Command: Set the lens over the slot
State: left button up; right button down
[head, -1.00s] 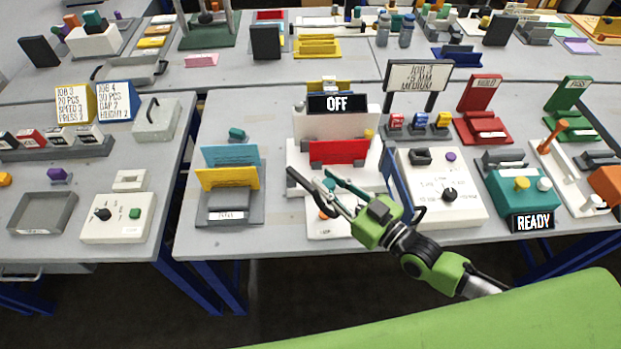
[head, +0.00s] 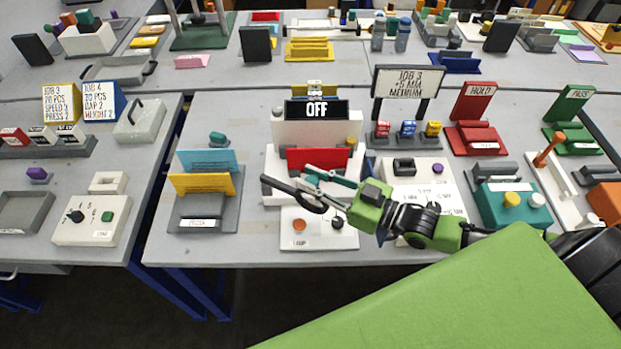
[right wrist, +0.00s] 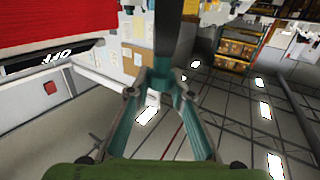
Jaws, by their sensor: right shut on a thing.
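My right gripper (head: 318,181) is shut on a dark, thin piece (head: 285,189) that reaches out to the left; it looks like the lens, with a rounded, ring-like part near the fingers. It is held in front of the white machine (head: 316,130) with the red plate (head: 312,160), above the white box with an orange button (head: 299,226). Whether it touches anything I cannot tell. In the right wrist view the teal fingers (right wrist: 160,82) meet, with a long bar beyond them. The slot cannot be made out clearly. My left gripper is out of view.
An "OFF" display (head: 317,110) tops the machine. The yellow and blue card rack (head: 205,210) stands at left, and a white panel with a knob (head: 425,200) at right. The teal "READY" unit (head: 510,205) is further right. Bare table lies in front of the card rack.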

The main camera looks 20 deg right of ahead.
jog(key=shift+s+f, duration=0.1)
jog(key=c, duration=1.8)
grip_release()
jog(key=shift+a, duration=0.1)
notch_tip(320, 180, up, 10)
jog(key=shift+r, duration=0.1)
